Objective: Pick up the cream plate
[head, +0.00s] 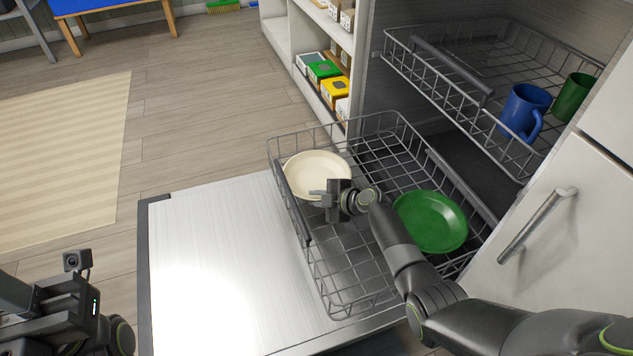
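The cream plate (312,171) lies in the far left part of the lower dishwasher rack (322,294). My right gripper (318,196) is over the plate's near edge, its fingers pointing left. The gripper hides part of the near rim, and I cannot tell whether the fingers touch it or how far apart they are. My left gripper (40,320) is at the lower left, away from the rack, and its fingertips are not clearly shown.
A green plate (432,221) lies in the same rack, beside my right arm. The upper rack holds a blue mug (522,110) and a green mug (572,97). The open dishwasher door (215,250) is bare. Shelves with boxes (322,70) stand behind.

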